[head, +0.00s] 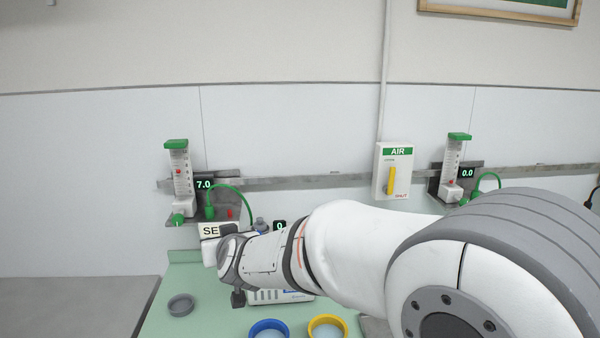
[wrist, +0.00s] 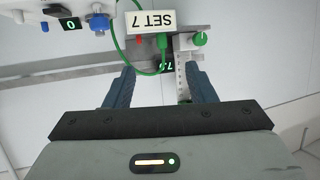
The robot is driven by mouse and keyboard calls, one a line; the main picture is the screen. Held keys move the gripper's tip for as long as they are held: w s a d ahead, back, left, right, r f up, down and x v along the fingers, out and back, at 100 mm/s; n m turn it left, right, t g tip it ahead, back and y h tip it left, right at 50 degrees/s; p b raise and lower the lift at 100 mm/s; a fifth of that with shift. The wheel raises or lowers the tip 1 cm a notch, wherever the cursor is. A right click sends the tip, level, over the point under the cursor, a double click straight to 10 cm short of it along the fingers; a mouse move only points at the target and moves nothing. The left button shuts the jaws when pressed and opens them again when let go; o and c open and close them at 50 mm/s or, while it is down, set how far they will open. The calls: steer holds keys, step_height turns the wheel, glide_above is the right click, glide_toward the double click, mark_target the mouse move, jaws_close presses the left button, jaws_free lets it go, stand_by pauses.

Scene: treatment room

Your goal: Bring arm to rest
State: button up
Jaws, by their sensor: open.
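My gripper (wrist: 163,74) is open and empty in the wrist view, its two dark blue fingers apart. The left flowmeter (wrist: 188,65) and its green tube show upside down beyond the fingers, along with the "SET 7" card (wrist: 156,19). I cannot tell the exact gap to them. In the head view my white arm reaches left across the bench; its wrist is in front of the left wall unit, and the fingers are hidden. The left flowmeter (head: 180,172) has a green top and a display (head: 204,184) reading 7.0. The card (head: 210,231) is partly hidden by my wrist.
The right flowmeter (head: 453,165) reads 0.0. An AIR box (head: 392,171) with a yellow lever is on the wall rail. A white device (head: 275,297) sits behind my arm.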

steer(key=s+d+f+m+g+h, duration=0.1)
steer(key=s+d+f+g+h, duration=0.1)
steer(key=s+d, duration=0.6)
steer(key=s+d+f+m+g+h, duration=0.1)
steer(key=s+d+f+m+g, duration=0.1)
steer(key=s+d, duration=0.7)
steer(key=s+d+f+m+g+h, duration=0.1)
steer(key=s+d+f+g+h, duration=0.1)
steer(key=s+d+g, duration=0.3)
steer(key=s+d+f, duration=0.1)
steer(key=s+d, duration=0.3)
steer(key=d, duration=0.5)
steer(key=shift+s+d+f+m+h, duration=0.15)
steer(key=shift+d+f+m+h, duration=0.15)
steer(key=shift+d+f, duration=0.1)
